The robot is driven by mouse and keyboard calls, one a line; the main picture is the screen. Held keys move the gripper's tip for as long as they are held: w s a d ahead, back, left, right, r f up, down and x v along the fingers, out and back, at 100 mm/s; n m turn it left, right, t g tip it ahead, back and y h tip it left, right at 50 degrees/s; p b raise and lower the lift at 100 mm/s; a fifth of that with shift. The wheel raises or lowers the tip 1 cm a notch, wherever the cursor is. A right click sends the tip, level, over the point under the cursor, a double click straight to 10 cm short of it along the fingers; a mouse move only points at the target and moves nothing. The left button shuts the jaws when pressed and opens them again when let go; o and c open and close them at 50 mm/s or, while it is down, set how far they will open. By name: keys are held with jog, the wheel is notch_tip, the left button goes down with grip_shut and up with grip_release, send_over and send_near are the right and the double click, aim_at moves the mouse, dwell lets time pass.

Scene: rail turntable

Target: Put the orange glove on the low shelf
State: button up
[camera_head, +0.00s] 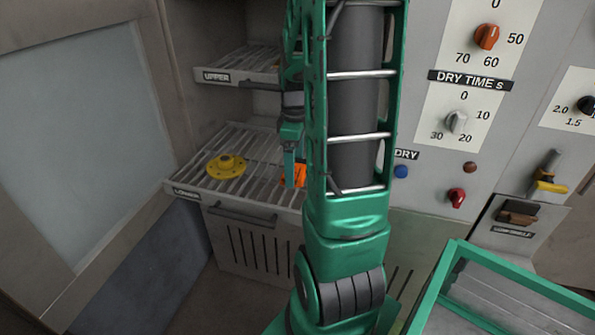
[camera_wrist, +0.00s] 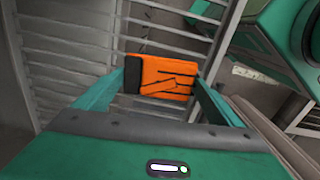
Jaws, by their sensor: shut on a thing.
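The orange glove (camera_head: 300,175) is at the front right of the lower slatted rack (camera_head: 262,152), partly hidden by my arm. In the wrist view the glove (camera_wrist: 165,76) is a flat orange block with dark lines and a dark left end. It lies between the two green fingers of my gripper (camera_wrist: 163,88), which is shut on it. My gripper (camera_head: 290,172) points down at the rack. Whether the glove touches the slats I cannot tell. A small ledge (camera_head: 535,212) at the right carries a label that seems to read LOW SHELF.
A yellow flanged disc (camera_head: 226,166) lies on the lower rack, left of the glove. The upper rack (camera_head: 236,66) is close above. A brown object (camera_head: 517,212) is at the right ledge. A green-framed bin (camera_head: 455,262) stands at the front right, below the knob panel.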

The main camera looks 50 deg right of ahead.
jog(key=a+r, duration=0.5)
jog(key=a, duration=0.4)
jog(key=shift+w+r, duration=0.25)
jog(key=shift+w, duration=0.1)
